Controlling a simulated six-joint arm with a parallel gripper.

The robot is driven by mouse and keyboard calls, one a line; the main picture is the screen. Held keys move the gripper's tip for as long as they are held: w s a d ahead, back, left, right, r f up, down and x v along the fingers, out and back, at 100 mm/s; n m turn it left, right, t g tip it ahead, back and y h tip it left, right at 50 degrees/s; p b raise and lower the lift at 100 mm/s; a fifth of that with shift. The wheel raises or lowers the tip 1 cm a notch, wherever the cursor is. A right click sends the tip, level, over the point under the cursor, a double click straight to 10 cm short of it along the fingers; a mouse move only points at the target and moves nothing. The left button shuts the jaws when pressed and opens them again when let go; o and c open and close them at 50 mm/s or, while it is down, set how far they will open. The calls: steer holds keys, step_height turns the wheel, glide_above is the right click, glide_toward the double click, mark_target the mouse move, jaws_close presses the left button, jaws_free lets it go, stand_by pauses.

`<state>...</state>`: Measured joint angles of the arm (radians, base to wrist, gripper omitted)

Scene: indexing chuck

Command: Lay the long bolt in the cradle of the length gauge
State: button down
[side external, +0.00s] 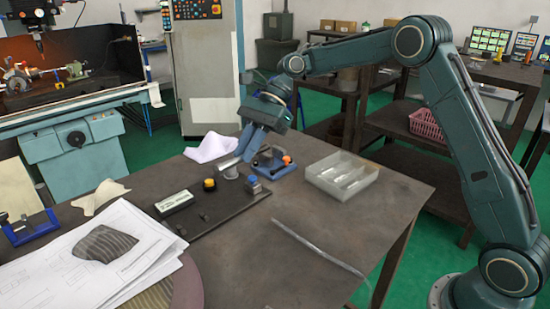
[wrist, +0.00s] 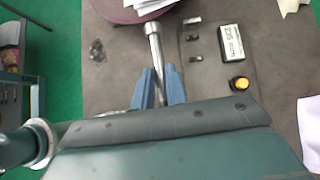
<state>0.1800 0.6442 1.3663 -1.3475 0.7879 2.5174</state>
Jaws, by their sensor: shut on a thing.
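My gripper (wrist: 161,84) is shut on a long silver bolt (wrist: 154,45) between its blue fingers. The bolt's round head points away from me, towards the top of the wrist view. In the side view my gripper (side external: 241,157) is over the far end of the length gauge, with a bit of silver metal (side external: 230,172) below the fingers. The length gauge (side external: 222,217) is a dark plate with small dark cradle posts, a display and a yellow button (side external: 209,185). In the wrist view the gauge's plate (wrist: 215,75) lies right of the bolt. Its lower part is hidden by my wrist.
A clear compartment tray (side external: 343,176) stands right of the gauge. A blue fixture with an orange knob (side external: 287,159) is close behind my gripper. A thin rod (side external: 318,248) lies on the bare right part of the table. Papers (side external: 85,255) and a white cloth (side external: 210,147) lie near the gauge.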

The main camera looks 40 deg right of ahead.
steer(key=w+a+f, duration=0.7)
steer(key=a, duration=0.1)
steer(key=shift+w+m, duration=0.3)
steer(key=shift+w, duration=0.1)
steer(key=shift+f, duration=0.2)
steer(key=shift+f, duration=3.35)
steer(key=shift+f, duration=0.75)
steer(key=c, duration=1.3)
jaws_free()
steer(key=shift+c, duration=0.2)
steer(key=shift+d+f, duration=0.1)
steer(key=shift+s, duration=0.1)
steer(key=shift+d, duration=0.15)
steer(key=v, duration=1.3)
steer(key=shift+r+t, duration=0.3)
steer(key=shift+r, duration=0.15)
